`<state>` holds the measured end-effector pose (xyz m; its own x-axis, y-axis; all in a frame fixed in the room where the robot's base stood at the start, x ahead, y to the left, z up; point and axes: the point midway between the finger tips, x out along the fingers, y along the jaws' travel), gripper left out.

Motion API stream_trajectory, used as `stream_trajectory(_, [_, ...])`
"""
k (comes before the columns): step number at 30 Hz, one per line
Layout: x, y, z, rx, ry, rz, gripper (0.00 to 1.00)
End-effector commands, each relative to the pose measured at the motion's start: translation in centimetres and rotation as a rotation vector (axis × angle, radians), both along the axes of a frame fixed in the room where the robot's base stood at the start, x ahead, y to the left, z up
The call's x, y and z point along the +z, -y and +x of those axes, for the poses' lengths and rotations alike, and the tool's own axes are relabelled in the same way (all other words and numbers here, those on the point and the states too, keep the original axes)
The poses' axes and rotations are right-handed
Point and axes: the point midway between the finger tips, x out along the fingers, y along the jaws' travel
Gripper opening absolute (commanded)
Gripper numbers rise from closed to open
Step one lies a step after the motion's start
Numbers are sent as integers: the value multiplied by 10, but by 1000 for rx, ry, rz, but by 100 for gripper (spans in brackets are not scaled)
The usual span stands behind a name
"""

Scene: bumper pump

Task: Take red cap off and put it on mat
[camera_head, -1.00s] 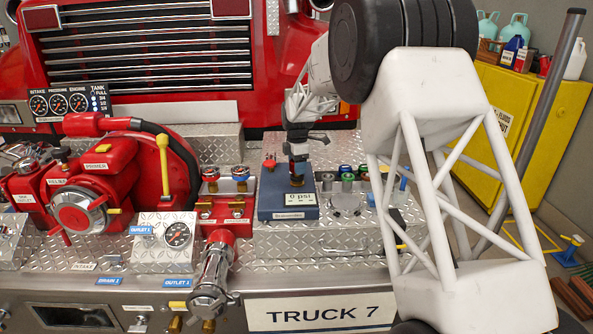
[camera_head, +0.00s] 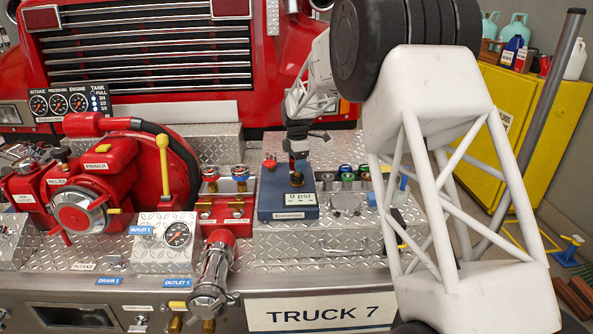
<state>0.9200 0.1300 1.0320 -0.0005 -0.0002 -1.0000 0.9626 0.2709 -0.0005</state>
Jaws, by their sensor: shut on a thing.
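My gripper (camera_head: 297,172) points down over the back right of a blue box (camera_head: 288,212) with a "0 psi" display. It is shut on a small fitting (camera_head: 297,182) at the box; the jaws hide most of it, and I cannot tell its cap colour. A small red piece (camera_head: 269,161) stands on the box just left of the gripper. I cannot make out a mat.
Several small green and dark caps (camera_head: 348,175) stand right of the gripper. The red pump (camera_head: 95,190) with its yellow lever (camera_head: 163,160) is at left. My arm covers the right side.

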Motion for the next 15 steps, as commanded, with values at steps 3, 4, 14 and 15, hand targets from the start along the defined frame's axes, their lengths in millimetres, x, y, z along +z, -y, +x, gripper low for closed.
stream_trajectory(3, [4, 0, 0, 0, 1, 0, 26])
stream_trajectory(4, [6, 0, 0, 0, 2, 1, 26])
stream_trajectory(14, [23, 0, 0, 0, 1, 0, 26])
stream_trajectory(15, [26, 0, 0, 0, 1, 0, 26])
